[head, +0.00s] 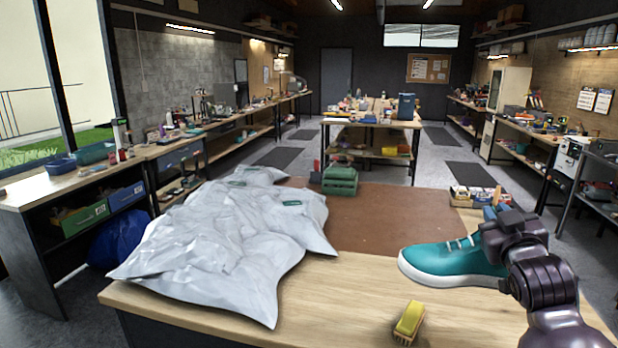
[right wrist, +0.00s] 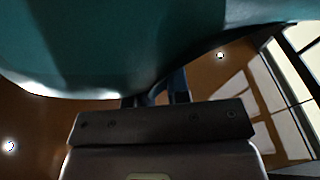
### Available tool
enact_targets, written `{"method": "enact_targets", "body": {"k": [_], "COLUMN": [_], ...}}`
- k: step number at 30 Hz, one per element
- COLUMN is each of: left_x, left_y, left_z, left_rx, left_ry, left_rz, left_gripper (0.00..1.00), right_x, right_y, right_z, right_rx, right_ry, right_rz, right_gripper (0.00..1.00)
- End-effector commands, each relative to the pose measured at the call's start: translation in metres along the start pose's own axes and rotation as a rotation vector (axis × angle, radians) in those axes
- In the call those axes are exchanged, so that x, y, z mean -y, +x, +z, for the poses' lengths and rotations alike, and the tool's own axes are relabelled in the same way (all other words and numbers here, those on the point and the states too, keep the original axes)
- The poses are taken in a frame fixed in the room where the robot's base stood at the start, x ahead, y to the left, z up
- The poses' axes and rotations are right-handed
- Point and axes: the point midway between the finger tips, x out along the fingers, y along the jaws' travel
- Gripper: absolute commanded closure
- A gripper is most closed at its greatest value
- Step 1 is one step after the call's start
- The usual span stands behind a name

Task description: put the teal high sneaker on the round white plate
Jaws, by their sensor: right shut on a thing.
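The teal sneaker (head: 452,262), with white sole and laces, is at the right of the table in the head view, toe pointing left. My right gripper (head: 492,216) is shut on its upper rear part, and my arm hides the heel. I cannot tell whether the sole touches the table. In the right wrist view the teal shoe (right wrist: 130,45) fills the top, close against my right gripper (right wrist: 157,97). No round white plate shows in either view. My left gripper is not in view.
A crumpled pale grey bag (head: 225,240) covers the table's left part. A yellow brush (head: 409,320) lies at the front. A brown mat (head: 385,215) is mostly bare. A green crate (head: 340,180) and small boxes (head: 475,195) stand at the back.

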Motion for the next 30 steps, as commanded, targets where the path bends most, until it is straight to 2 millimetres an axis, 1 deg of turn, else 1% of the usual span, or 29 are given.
{"method": "enact_targets", "body": {"k": [1, 5, 14, 17, 20, 24, 27, 30], "left_x": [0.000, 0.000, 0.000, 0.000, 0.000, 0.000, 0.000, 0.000], "left_y": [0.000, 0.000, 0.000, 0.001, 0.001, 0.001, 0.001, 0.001], "left_z": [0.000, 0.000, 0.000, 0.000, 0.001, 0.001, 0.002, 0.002], "left_rx": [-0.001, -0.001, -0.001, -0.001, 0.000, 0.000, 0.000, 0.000], "left_ry": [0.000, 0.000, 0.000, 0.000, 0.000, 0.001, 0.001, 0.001], "left_rz": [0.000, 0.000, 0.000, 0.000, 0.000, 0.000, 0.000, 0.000], "left_gripper": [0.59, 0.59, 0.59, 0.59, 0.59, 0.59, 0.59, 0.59], "right_x": [0.007, 0.026, 0.076, 0.096, 0.119, 0.149, 0.164, 0.175], "right_y": [-0.004, -0.014, -0.047, -0.063, -0.084, -0.115, -0.134, -0.148], "right_z": [0.000, 0.004, 0.025, 0.037, 0.050, 0.072, 0.087, 0.100], "right_rx": [-0.003, -0.012, -0.029, -0.034, -0.040, -0.046, -0.048, -0.049], "right_ry": [0.003, 0.007, 0.016, 0.021, 0.025, 0.028, 0.028, 0.025], "right_rz": [-0.009, -0.032, -0.086, -0.105, -0.125, -0.143, -0.145, -0.144], "right_gripper": [1.00, 1.00, 1.00, 1.00, 1.00, 1.00, 1.00, 1.00]}}
